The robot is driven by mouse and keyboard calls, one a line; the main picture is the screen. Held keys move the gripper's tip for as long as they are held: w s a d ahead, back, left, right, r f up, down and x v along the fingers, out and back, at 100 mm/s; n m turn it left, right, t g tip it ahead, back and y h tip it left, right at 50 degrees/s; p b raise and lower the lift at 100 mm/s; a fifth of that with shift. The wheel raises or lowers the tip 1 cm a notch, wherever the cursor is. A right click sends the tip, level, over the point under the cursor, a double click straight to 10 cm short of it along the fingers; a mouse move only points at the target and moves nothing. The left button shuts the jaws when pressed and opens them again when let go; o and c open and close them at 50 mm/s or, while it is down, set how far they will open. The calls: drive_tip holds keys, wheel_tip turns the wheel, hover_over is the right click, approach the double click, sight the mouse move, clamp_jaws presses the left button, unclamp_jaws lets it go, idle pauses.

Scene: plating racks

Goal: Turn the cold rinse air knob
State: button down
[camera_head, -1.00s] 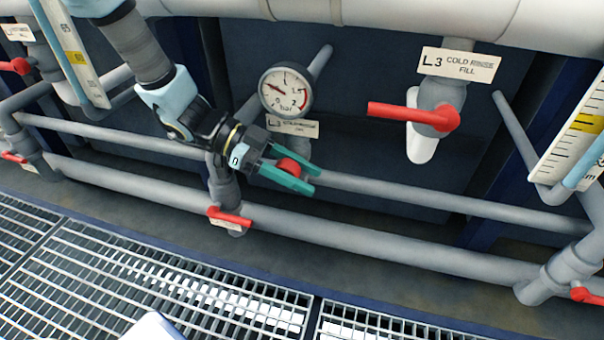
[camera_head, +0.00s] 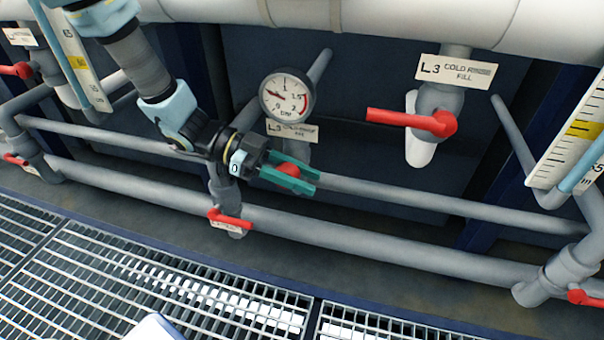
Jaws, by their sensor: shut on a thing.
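The cold rinse air knob (camera_head: 287,170) is a small red knob below a round pressure gauge (camera_head: 287,95). A label plate (camera_head: 292,131) between gauge and knob reads L3 and cold rinse, with its lower line too small to read. My gripper (camera_head: 291,178) has teal fingers, one above and one below the knob, and is shut on it. The fingers hide part of the knob. The gauge needle points to the upper left of the dial, below the 1 mark.
A red lever valve (camera_head: 412,121) labelled L3 cold rinse fill (camera_head: 457,69) stands to the right. Grey pipes (camera_head: 420,202) run across behind, above a floor grating (camera_head: 150,280).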

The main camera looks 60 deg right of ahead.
drive_tip(key=shift+w+r+g+h+p, duration=0.15)
drive_tip(key=shift+g+p, duration=0.1)
drive_tip(key=shift+g, duration=0.3)
drive_tip(key=shift+s+r+g+h+p, duration=0.1)
drive_tip(key=shift+g+h+p, duration=0.1)
drive_tip(key=shift+g, duration=0.35)
drive_tip(key=shift+w+a+r+g+h, duration=0.1)
drive_tip(key=shift+r+g+h, duration=0.1)
drive_tip(key=shift+g, duration=0.45)
drive_tip(key=shift+w+r+g+h, duration=0.1)
drive_tip(key=shift+g+h, duration=0.05)
drive_tip(key=shift+g, duration=0.5)
drive_tip(key=c, duration=0.8)
unclamp_jaws()
drive_tip(key=shift+c, duration=0.2)
drive_tip(key=p+v, duration=0.2)
drive_tip(key=v, duration=0.8)
drive_tip(key=shift+w+a+f, duration=0.2)
drive_tip(key=shift+w, duration=0.15)
